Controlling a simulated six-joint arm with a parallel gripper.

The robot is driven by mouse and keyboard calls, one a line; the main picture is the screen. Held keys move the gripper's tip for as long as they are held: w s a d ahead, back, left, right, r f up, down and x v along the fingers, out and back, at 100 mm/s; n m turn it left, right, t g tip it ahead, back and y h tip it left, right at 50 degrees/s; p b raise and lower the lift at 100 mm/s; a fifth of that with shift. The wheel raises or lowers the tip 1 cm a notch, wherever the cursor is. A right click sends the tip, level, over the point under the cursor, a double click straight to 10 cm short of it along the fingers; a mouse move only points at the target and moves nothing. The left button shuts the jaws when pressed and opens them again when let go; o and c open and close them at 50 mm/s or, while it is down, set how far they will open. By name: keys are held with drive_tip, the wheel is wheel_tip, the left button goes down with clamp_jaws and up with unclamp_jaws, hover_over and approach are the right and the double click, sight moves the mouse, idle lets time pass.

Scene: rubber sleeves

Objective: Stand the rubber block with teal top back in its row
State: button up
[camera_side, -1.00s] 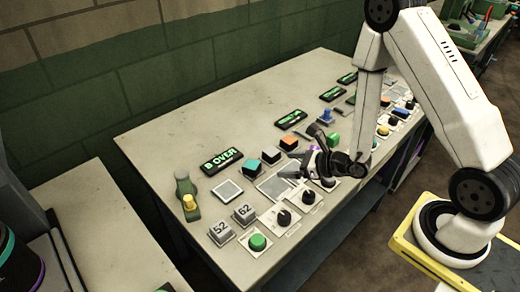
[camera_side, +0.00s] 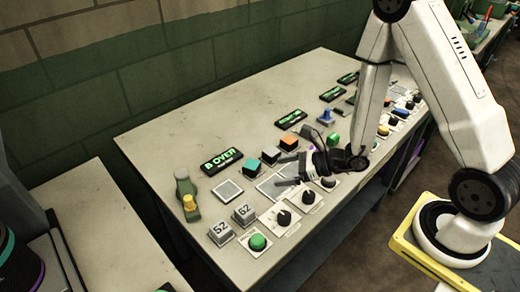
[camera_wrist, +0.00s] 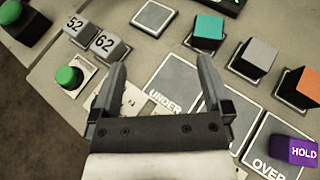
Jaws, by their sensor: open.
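The rubber block with teal top (camera_wrist: 208,30) has dark sides and stands teal face up near the top of the wrist view. In the side view the teal-topped block (camera_side: 252,166) stands beside a grey-topped block (camera_side: 271,154) and an orange-topped block (camera_side: 289,142). My gripper (camera_wrist: 162,62) is open and empty. Its fingers are over grey panels, one lettered UNDER, and the teal-topped block is beyond the right finger, apart from it. In the side view my gripper (camera_side: 286,171) hangs low over the panels, to the right of the teal-topped block.
A bare square plate (camera_wrist: 153,17) lies left of the teal-topped block. Grey blocks marked 52 (camera_wrist: 75,28) and 62 (camera_wrist: 107,43) stand at left, near a green button (camera_wrist: 68,77). A purple HOLD block (camera_wrist: 294,150) is at lower right.

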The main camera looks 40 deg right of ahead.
drive_tip(key=s+a+r+n+g, duration=0.2)
drive_tip(key=s+n+g, duration=0.3)
drive_tip(key=n, duration=0.2)
drive_tip(key=s+a+r+n+g, duration=0.1)
drive_tip(key=s+a+n+g, duration=0.2)
drive_tip(key=s+n+g, duration=0.3)
drive_tip(key=w+d+r+n+t+h, duration=0.1)
drive_tip(key=d+r+n+h, duration=0.1)
drive_tip(key=d+n+h, duration=0.2)
drive_tip(key=w+d+r+n+t+h, duration=0.1)
drive_tip(key=d+r+n+t+h, duration=0.1)
drive_tip(key=n, duration=0.9)
drive_tip(key=d+r+h, duration=0.1)
drive_tip(key=d+h, duration=0.1)
drive_tip(key=d, duration=0.1)
drive_tip(key=shift+w+d, duration=0.3)
drive_tip(key=shift+w, duration=0.05)
